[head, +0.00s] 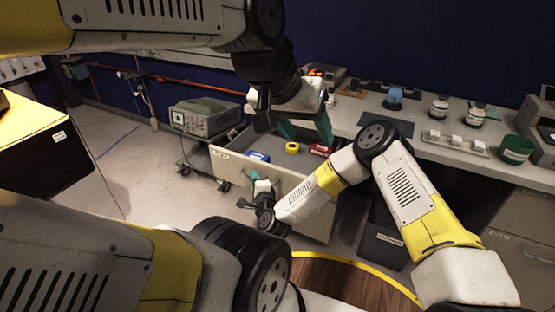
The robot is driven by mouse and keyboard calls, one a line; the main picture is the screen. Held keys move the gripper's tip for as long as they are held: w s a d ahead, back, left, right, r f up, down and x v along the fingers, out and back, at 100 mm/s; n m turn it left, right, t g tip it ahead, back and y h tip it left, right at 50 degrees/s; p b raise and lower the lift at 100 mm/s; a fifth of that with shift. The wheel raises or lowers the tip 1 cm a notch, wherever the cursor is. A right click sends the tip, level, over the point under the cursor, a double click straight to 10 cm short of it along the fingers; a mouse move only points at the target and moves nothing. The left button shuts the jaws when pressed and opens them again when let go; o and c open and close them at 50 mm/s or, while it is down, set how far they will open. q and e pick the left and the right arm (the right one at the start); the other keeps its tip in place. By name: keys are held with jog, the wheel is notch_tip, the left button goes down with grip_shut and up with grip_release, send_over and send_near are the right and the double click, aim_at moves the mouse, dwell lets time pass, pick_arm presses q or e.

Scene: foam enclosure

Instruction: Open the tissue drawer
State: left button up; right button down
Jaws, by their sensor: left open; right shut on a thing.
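A pale drawer (232,166) under the counter stands pulled out, so its inside shows. Its small front label is too small to read. A blue item (259,157), a yellow ring (292,148) and a red item (320,150) lie in it. My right gripper (254,192) is at the drawer's front face, shut on what looks like its handle, which the gripper hides. My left gripper (306,136), with teal fingers apart, is open and empty over the back part of the drawer, near the counter edge.
The counter (350,112) carries a blue object (394,97), jars (438,108), a small rack (456,143) and a green cup (516,149). A cart with a grey instrument (205,118) stands left of the drawer. A dark bin (383,247) is below the counter.

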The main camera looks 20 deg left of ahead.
jog(key=shift+s+a+f, duration=0.1)
jog(key=shift+s+a, duration=0.05)
jog(key=shift+s, duration=1.95)
jog(key=c, duration=1.5)
grip_release()
jog(key=shift+w, duration=0.1)
